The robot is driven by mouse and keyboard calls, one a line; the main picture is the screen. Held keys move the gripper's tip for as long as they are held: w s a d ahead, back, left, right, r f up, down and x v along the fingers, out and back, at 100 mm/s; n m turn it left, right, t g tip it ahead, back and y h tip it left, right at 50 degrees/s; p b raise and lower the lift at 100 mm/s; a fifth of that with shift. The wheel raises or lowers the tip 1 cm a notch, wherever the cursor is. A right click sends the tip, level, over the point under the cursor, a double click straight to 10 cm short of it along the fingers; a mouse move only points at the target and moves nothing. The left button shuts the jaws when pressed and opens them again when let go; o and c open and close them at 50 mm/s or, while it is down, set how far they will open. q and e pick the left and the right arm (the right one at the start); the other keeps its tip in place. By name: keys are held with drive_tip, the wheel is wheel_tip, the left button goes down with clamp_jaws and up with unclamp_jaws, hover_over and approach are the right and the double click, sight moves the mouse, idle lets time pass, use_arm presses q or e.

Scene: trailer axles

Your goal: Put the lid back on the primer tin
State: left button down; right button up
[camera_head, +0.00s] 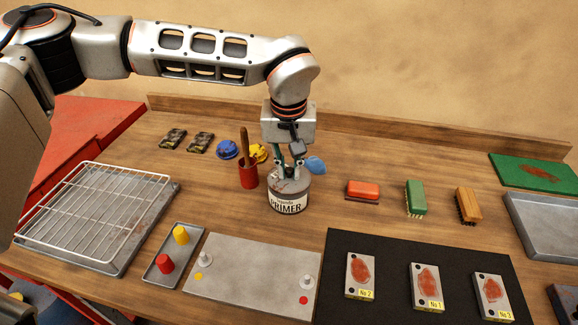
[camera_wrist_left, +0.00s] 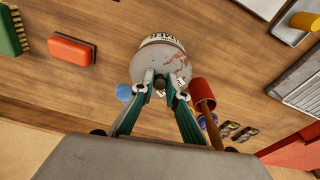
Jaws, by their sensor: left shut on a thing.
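The primer tin (camera_head: 288,206) stands upright on the wooden bench, with a white label reading PRIMER. A round grey lid with rust-coloured marks (camera_head: 291,187) covers the tin's top; whether it is fully seated cannot be told. In the left wrist view the lid (camera_wrist_left: 163,58) hides most of the tin, whose label (camera_wrist_left: 172,37) shows at its far edge. My left gripper (camera_head: 289,169) points down over the tin, its fingers closed on the lid; in the wrist view the fingertips (camera_wrist_left: 160,88) meet near the lid's lower edge. My right gripper is out of view.
A grey metal plate (camera_head: 250,275) lies in front. Bare bench separates tin and brush.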

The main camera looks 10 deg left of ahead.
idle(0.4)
use_arm(q)
drive_tip(key=c, duration=1.9)
unclamp_jaws()
drive_tip(key=o, duration=0.5)
drive_tip(key=shift+c, duration=0.2)
drive_tip(key=shift+r, duration=0.15)
